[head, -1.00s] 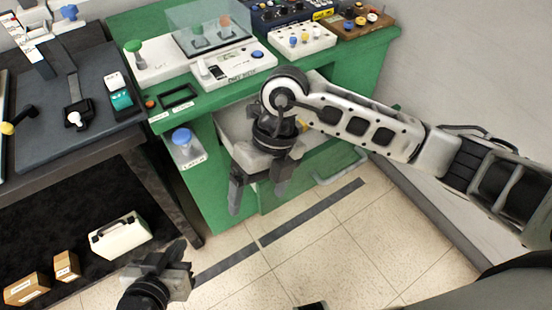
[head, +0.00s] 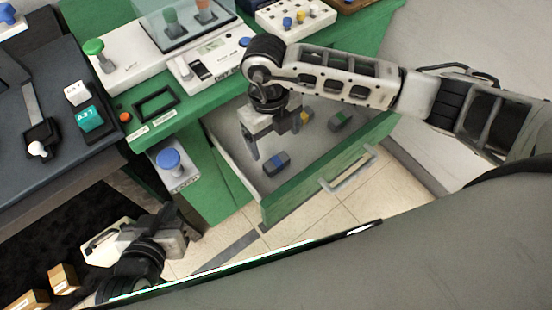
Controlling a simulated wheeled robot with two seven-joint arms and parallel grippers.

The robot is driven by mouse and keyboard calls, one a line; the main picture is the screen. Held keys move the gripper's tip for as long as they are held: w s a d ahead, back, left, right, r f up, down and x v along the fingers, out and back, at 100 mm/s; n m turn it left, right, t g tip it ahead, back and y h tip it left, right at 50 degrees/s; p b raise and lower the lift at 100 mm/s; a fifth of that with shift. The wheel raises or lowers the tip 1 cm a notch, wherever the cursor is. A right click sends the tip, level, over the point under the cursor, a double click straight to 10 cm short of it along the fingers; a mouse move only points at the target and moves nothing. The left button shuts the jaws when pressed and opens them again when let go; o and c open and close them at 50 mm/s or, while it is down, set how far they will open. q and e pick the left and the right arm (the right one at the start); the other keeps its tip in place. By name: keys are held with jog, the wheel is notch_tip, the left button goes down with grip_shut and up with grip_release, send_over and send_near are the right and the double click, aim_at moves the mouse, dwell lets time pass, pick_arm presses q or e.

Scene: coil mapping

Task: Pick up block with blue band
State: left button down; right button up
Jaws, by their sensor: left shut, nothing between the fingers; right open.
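The block with a blue band (head: 277,163) is dark grey and lies in the open drawer (head: 229,150), near its front left. A block with a green band (head: 341,121) lies further right. A block with a yellow band (head: 304,117) is partly hidden behind my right gripper. My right gripper (head: 266,138) is open and points down over the drawer, just above and left of the blue-banded block. Nothing shows between its fingers. My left gripper (head: 171,216) is shut and empty at the lower left, away from the drawer.
The green cabinet top (head: 204,102) above the drawer holds devices and a clear cover. A blue knob (head: 168,159) sticks out left of the drawer. The drawer front has a metal handle (head: 349,172). A dark table (head: 70,157) stands at left.

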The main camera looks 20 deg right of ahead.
aim_at(276, 161)
jog(key=f, duration=0.9)
jog(key=shift+s+d, duration=0.1)
jog(key=shift+s, duration=0.2)
jog(key=shift+c, duration=0.3)
jog(key=c, duration=1.1)
